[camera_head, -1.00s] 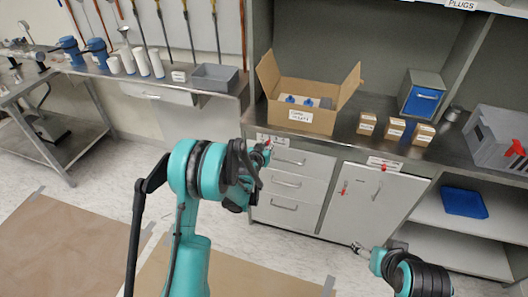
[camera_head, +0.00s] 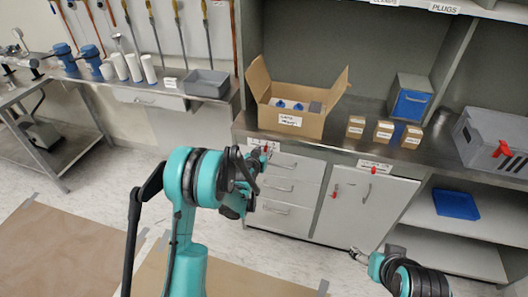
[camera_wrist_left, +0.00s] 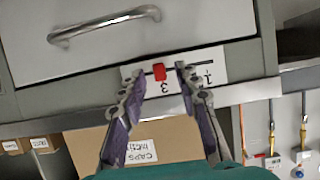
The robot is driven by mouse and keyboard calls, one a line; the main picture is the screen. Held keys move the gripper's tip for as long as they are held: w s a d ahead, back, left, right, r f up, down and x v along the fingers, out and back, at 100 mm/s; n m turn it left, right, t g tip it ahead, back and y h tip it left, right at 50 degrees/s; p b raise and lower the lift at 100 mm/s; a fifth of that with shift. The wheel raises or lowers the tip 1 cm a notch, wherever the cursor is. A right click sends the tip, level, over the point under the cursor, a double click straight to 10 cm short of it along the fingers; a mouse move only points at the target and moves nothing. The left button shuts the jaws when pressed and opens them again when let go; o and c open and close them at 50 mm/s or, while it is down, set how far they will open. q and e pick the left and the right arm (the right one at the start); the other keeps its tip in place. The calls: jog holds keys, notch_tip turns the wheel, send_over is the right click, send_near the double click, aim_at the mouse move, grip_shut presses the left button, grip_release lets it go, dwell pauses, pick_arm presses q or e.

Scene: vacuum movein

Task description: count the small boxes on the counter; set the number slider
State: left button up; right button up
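Three small cardboard boxes, a left one (camera_head: 355,127), a middle one (camera_head: 383,131) and a right one (camera_head: 411,137), stand in a row on the counter (camera_head: 345,144). A number slider strip (camera_wrist_left: 222,66) is on the counter's front edge above a drawer. It appears upside down in the left wrist view. Its red knob (camera_wrist_left: 159,72) sits by the digit 3. My left gripper (camera_wrist_left: 158,90) is open, with its fingers either side of the knob. In the head view it (camera_head: 262,157) is at the strip. My right gripper (camera_head: 357,255) is low, before the cabinet, its opening unclear.
A large open cardboard box (camera_head: 290,122) with blue-topped items stands left of the small boxes. A blue-fronted bin (camera_head: 411,104) is behind them, and a grey crate (camera_head: 490,140) is at right. Another labelled strip (camera_head: 375,166) is above the cabinet door.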

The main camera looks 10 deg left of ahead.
pick_arm(q)
jog(key=v, duration=1.1)
jog(key=shift+s+r, duration=0.2)
jog(key=shift+s, duration=0.15)
jog(key=s+d+r+g, duration=0.2)
jog(key=s+r, duration=0.2)
jog(key=s, duration=0.3)
jog(key=s+d+r+g, duration=0.1)
jog(key=s+r+g, duration=0.1)
jog(key=s+r, duration=0.35)
jog(key=s+f+g, duration=0.2)
jog(key=s, duration=1.5)
jog(key=shift+s+g, duration=0.3)
jog(key=shift+s, duration=0.05)
dwell(0.4)
